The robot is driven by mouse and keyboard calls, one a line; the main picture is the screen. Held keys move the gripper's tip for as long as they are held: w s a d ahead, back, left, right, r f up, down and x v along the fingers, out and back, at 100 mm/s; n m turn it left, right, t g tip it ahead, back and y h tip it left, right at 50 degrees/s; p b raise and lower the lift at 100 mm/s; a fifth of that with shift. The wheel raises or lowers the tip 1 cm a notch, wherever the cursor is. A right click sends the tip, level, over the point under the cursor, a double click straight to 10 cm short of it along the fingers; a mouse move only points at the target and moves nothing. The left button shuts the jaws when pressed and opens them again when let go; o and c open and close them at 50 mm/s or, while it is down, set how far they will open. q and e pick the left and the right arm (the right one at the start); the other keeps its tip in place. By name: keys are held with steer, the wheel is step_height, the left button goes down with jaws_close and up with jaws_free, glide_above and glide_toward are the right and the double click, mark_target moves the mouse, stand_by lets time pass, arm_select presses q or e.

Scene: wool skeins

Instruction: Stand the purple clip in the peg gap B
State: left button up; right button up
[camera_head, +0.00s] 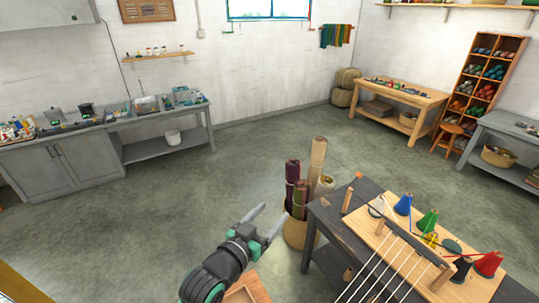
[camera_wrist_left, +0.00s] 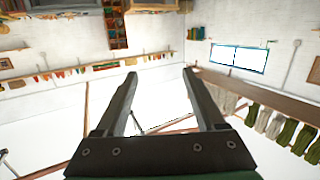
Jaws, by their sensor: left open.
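My left gripper (camera_head: 275,210) is open and empty, over the floor to the left of the dark workbench (camera_head: 331,217). Its two fingers (camera_wrist_left: 160,73) stand apart in the left wrist view, with only walls and shelves behind them. On the bench lies a wooden board with wooden pegs (camera_head: 380,227) and pale threads (camera_head: 375,268) stretched across. I cannot make out which peg gap is B. I cannot pick out a purple clip in either view. My right gripper does not show.
Blue (camera_head: 404,204), green (camera_head: 428,220) and red (camera_head: 488,264) thread cones stand on the bench. A basket (camera_head: 295,234) of tall rolls stands against its left side. A wooden box (camera_head: 247,290) shows below my left gripper. Open floor (camera_head: 150,220) lies to the left.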

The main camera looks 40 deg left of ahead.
arm_select(q)
steer(key=s+d+r+m+t+h, duration=0.1)
steer(key=d+r+t, duration=0.2)
steer(key=r, duration=0.7)
steer(key=s+d+r+t, duration=0.1)
steer(key=d+r+t, duration=0.15)
steer(key=r, duration=0.85)
steer(key=s+d+r+m+t+h, duration=0.1)
steer(key=s+d+r+t+h, duration=0.1)
steer(key=s+r, duration=0.3)
steer(key=s+d+r+m+t+h, duration=0.1)
steer(key=s+d+r+t, duration=0.3)
steer(key=r, duration=0.9)
steer(key=shift+s+d+h, duration=0.2)
steer(key=shift+s+h, duration=0.2)
steer(key=shift+s, duration=0.7)
